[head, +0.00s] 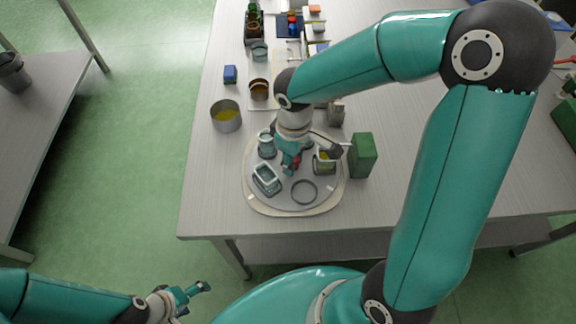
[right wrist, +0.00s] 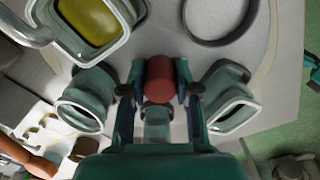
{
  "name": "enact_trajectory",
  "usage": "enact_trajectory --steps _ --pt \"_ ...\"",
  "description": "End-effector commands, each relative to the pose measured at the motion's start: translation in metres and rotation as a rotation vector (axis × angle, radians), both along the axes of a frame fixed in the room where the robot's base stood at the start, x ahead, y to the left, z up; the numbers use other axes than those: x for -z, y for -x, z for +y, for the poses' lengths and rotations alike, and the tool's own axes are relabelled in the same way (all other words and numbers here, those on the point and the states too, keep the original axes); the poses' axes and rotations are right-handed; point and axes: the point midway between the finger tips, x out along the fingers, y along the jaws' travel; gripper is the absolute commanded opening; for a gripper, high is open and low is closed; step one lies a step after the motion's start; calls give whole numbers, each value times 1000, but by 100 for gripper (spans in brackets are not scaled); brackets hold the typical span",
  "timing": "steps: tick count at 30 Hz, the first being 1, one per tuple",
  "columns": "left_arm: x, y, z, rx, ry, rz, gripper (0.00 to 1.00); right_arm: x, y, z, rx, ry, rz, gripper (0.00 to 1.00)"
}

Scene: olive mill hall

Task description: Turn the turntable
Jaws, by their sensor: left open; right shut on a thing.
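The turntable (head: 283,202) is a round grey disc on a pale base near the table's front edge. It bears a square glass vessel (head: 267,180), another glass vessel (head: 266,146), a glass vessel with yellow liquid (head: 324,164) and a dark ring (head: 303,192). My right gripper (head: 292,164) reaches down over the disc's middle. It is shut on a red knob, which shows between its fingers in the right wrist view (right wrist: 158,78). My left gripper (head: 194,296) is open and empty, low in front of the table and away from the turntable.
A green box (head: 362,156) stands close to the turntable's right. A metal pot with yellow liquid (head: 226,117), a brown bowl (head: 259,89) and a blue block (head: 230,74) stand behind it on the left. The table (head: 210,180) is clear left of the turntable.

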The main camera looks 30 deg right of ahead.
Motion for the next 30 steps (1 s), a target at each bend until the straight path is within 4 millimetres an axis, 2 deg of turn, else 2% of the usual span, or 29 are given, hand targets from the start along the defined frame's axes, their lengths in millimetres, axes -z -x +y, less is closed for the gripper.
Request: enact_trajectory --steps 1,4,17,30 --pt "5 0 0 0 0 0 78 6 2 1 24 -1 8 6" --pt "11 0 0 0 0 0 78 7 2 1 93 0 9 6" --pt "33 0 0 0 0 0 78 9 4 1 439 0 13 6" --pt "55 0 0 0 0 0 78 9 4 1 862 0 14 6"
